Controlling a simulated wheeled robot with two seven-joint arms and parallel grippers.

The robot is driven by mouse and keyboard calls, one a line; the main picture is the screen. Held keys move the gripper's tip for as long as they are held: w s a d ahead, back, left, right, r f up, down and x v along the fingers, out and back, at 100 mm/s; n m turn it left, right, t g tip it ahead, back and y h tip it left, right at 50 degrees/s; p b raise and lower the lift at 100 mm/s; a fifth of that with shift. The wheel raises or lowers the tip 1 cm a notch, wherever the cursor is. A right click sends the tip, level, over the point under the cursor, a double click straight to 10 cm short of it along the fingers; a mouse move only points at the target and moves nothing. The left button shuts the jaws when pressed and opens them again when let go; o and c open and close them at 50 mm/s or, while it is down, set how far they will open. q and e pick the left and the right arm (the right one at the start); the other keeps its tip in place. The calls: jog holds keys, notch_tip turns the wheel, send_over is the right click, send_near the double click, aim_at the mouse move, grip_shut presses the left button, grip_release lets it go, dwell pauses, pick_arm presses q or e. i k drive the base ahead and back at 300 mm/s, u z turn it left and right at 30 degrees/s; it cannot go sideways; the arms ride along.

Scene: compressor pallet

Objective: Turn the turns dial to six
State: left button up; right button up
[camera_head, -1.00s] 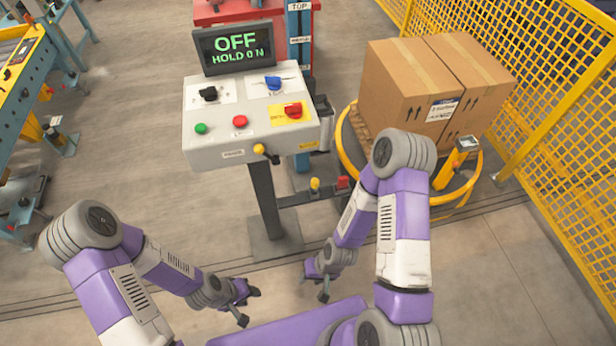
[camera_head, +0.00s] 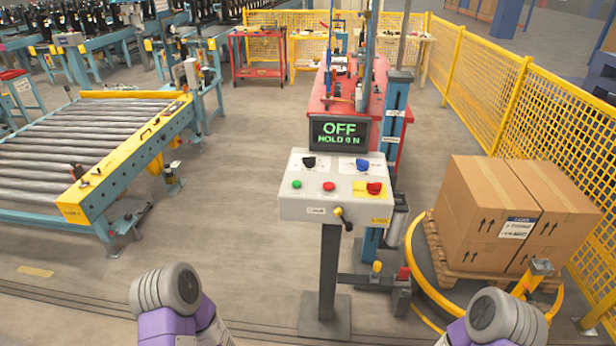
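A grey control box (camera_head: 297,206) stands on a post in the middle of the view. Its top carries a black knob (camera_head: 309,162) at the back left, a blue knob (camera_head: 362,166) at the back right and a red knob (camera_head: 374,188) on a yellow plate at the front right. Their scale marks are too small to read, so I cannot tell which is the turns dial or where it points. The screen (camera_head: 340,132) behind them reads OFF, HOLD 0 N. Both my grippers are out of view; only upper parts of my arms show at the bottom edge.
A green button (camera_head: 297,184) and a red button (camera_head: 328,186) sit on the box's left half, with a yellow-tipped lever (camera_head: 339,212) on its front. Cartons (camera_head: 481,210) stand on a pallet inside a yellow ring at the right. A roller conveyor (camera_head: 75,150) is at the left.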

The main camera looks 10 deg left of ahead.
aim_at(309, 163)
jog(key=z, duration=0.15)
jog(key=k, duration=0.4)
jog(key=u, duration=1.2)
jog(key=i, duration=1.5)
jog(key=z, duration=0.6)
